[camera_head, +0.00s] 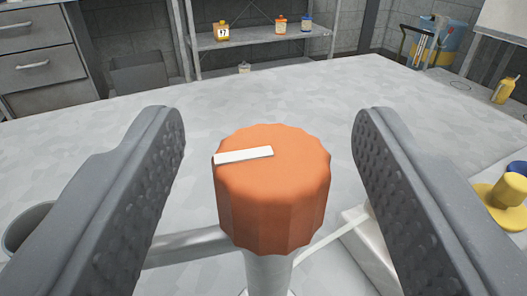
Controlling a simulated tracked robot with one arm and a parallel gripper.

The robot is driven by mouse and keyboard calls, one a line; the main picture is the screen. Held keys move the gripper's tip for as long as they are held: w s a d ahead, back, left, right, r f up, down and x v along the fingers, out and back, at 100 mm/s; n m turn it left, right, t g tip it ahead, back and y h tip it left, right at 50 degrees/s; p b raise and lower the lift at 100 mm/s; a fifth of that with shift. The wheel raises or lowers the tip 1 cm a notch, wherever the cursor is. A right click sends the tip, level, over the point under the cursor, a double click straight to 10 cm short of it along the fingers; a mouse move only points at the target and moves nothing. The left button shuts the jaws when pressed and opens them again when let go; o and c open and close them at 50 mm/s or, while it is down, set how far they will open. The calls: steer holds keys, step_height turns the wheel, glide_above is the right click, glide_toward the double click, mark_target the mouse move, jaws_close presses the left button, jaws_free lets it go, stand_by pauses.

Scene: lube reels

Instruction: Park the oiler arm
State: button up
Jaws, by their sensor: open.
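An orange faceted knob (272,205) with a white pointer mark (243,155) on its top stands upright on a grey post (268,272). The white mark points left. A grey arm (188,247) reaches out to the left from behind the post, low in the view; I take it to be the oiler arm, and part of it is hidden by my left finger. My gripper (270,150) is open, with one finger on each side of the knob and a gap on both sides. Neither finger touches the knob.
A grey cup-like container (25,228) is at the left edge. A yellow flanged piece (505,200) is at the right. A white block (372,245) lies behind the right finger. The grey tabletop (280,95) beyond the knob is clear. Shelves with small bottles (281,24) stand behind.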

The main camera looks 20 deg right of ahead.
steer(key=v, duration=0.5)
steer(key=shift+s+a+f+b, duration=0.15)
steer(key=shift+a+f+b, duration=0.15)
steer(key=shift+b, duration=0.5)
steer(key=s+b, duration=0.1)
steer(key=b, duration=0.2)
steer(key=shift+a+b, duration=0.2)
steer(key=shift+b, duration=0.15)
steer(key=shift+r+b+v, duration=0.15)
steer(key=shift+b+v, duration=0.85)
steer(key=shift+b, duration=0.75)
steer(key=shift+r+b+v, duration=0.15)
steer(key=shift+b+v, duration=0.85)
steer(key=shift+b, duration=0.7)
steer(key=shift+d, duration=0.2)
